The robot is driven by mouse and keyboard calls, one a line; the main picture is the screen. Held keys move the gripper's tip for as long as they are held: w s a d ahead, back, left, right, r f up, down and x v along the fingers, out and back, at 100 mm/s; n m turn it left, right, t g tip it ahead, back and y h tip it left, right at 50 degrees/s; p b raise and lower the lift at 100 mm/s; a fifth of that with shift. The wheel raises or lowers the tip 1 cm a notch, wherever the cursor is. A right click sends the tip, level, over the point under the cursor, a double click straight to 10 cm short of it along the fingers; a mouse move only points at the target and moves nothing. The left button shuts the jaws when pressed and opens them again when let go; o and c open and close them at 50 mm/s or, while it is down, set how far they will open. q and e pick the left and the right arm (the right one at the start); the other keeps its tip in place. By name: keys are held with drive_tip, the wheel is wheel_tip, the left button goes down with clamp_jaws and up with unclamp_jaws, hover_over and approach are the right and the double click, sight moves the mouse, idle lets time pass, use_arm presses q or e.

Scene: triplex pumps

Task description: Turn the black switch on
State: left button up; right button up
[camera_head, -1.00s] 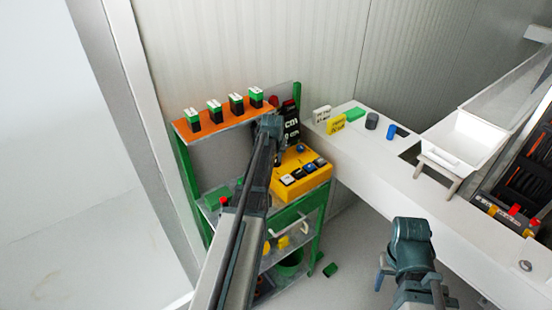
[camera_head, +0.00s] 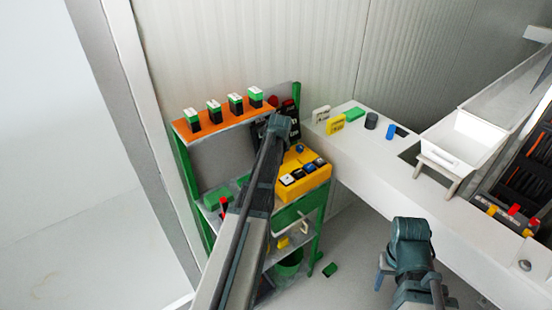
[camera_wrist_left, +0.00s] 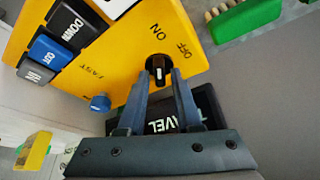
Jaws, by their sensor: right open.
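The black switch (camera_wrist_left: 158,69) is a round knob with a raised bar on a yellow control box (camera_wrist_left: 120,62), beside the printed words ON and OFF. The box also shows in the head view (camera_head: 315,180). In the left wrist view my left gripper (camera_wrist_left: 162,72) reaches to the switch. Its two fingers are apart, with the knob visible between their tips and a gap beside the raised bar. I cannot tell whether the tips touch it. In the head view my left arm hides the switch. My right gripper (camera_head: 408,272) is open and empty beside the white bench.
The box also carries a blue knob (camera_wrist_left: 100,103) and several push buttons (camera_wrist_left: 47,50). A dark block with white lettering (camera_wrist_left: 185,112) lies close behind the left fingers. An orange shelf (camera_head: 222,125) with green-and-black blocks stands left. The white bench (camera_head: 365,170) holds small items.

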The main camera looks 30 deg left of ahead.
use_arm(q)
drive_tip(key=shift+o, duration=0.7)
drive_tip(key=shift+r, duration=0.1)
drive_tip(key=p+v, duration=1.2)
drive_tip(key=v, duration=0.1)
drive_tip(key=shift+s+r+p, duration=0.2)
drive_tip(key=shift+r+p, duration=0.05)
drive_tip(key=shift+p, duration=0.15)
drive_tip(key=shift+d, duration=0.15)
drive_tip(key=s+d+f+m+g+h+b, duration=0.1)
drive_tip(key=s+d+f+m+b, duration=0.25)
drive_tip(key=d, duration=0.65)
drive_tip(key=s+d+f+m+b, duration=0.2)
drive_tip(key=s+d+f, duration=0.15)
drive_tip(key=d, duration=0.65)
drive_tip(key=s+d+f+m+g+b, duration=0.1)
drive_tip(key=s+d+f+m+b, duration=0.1)
drive_tip(key=s+d, duration=0.5)
drive_tip(key=s+d+f+m+g+b, duration=0.1)
drive_tip(key=s+d+f+m+b, duration=0.1)
drive_tip(key=s+d+m, duration=0.2)
drive_tip(key=s+d, duration=0.3)
drive_tip(key=s, duration=0.1)
drive_tip(key=shift+s+d+f+g+h+b, duration=0.25)
drive_tip(key=shift+s+f+g+h+b, duration=0.05)
drive_tip(key=shift+f+b, duration=0.1)
